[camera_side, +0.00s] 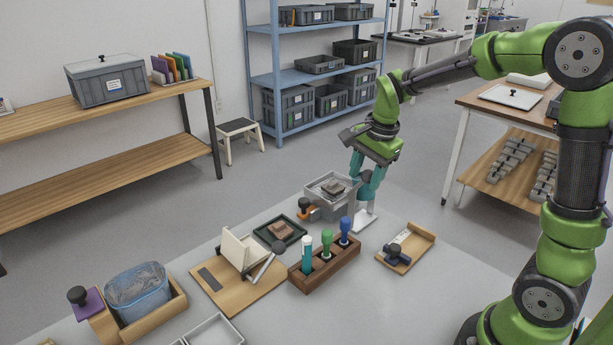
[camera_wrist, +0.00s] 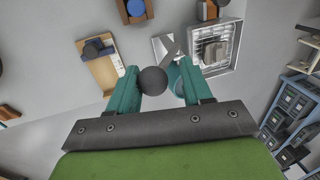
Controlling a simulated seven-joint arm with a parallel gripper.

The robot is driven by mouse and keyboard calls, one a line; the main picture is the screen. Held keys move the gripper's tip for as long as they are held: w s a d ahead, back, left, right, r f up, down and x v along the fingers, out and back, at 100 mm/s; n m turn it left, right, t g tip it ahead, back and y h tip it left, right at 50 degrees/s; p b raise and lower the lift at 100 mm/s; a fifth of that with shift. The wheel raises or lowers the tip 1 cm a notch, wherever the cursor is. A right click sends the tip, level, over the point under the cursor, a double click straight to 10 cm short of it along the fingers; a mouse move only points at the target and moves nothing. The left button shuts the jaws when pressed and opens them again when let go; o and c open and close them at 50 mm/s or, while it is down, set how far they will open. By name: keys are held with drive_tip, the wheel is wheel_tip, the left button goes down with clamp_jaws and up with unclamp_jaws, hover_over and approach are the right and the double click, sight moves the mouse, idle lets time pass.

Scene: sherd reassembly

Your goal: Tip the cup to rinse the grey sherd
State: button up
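The grey sherd (camera_side: 336,187) lies in a grey basin (camera_side: 345,210), which the wrist view shows at the upper right with the sherd (camera_wrist: 215,52) inside. My gripper (camera_side: 367,182) points down beside the basin, over a white base plate (camera_side: 365,221). In the wrist view a dark round knob (camera_wrist: 152,80) on a grey bar sits between my fingers (camera_wrist: 159,78), close to the left finger. A gap shows between the knob and the right finger, so the gripper looks open.
A dark tray (camera_side: 298,235) with a brown sherd stands left of the basin. A wooden rack (camera_side: 325,268) of coloured-handled tools is in front. A wooden board (camera_side: 426,240) with a dark-handled tool lies to the right. A clear bin (camera_side: 139,293) stands far left.

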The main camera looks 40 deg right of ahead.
drive_tip(key=shift+w+r+g, duration=0.2)
drive_tip(key=shift+w+g, duration=0.15)
drive_tip(key=shift+w, duration=0.3)
drive_tip(key=shift+w+r+g, duration=0.2)
drive_tip(key=shift+w+g, duration=0.15)
drive_tip(key=shift+w, duration=0.25)
drive_tip(key=shift+w+r+g, duration=0.1)
drive_tip(key=shift+w+g, duration=0.4)
drive_tip(key=shift+w, duration=0.5)
drive_tip(key=w+r+g, duration=0.2)
drive_tip(key=w+r, duration=0.2)
drive_tip(key=w, duration=0.1)
drive_tip(key=shift+r, duration=0.2)
drive_tip(key=shift+w, duration=0.1)
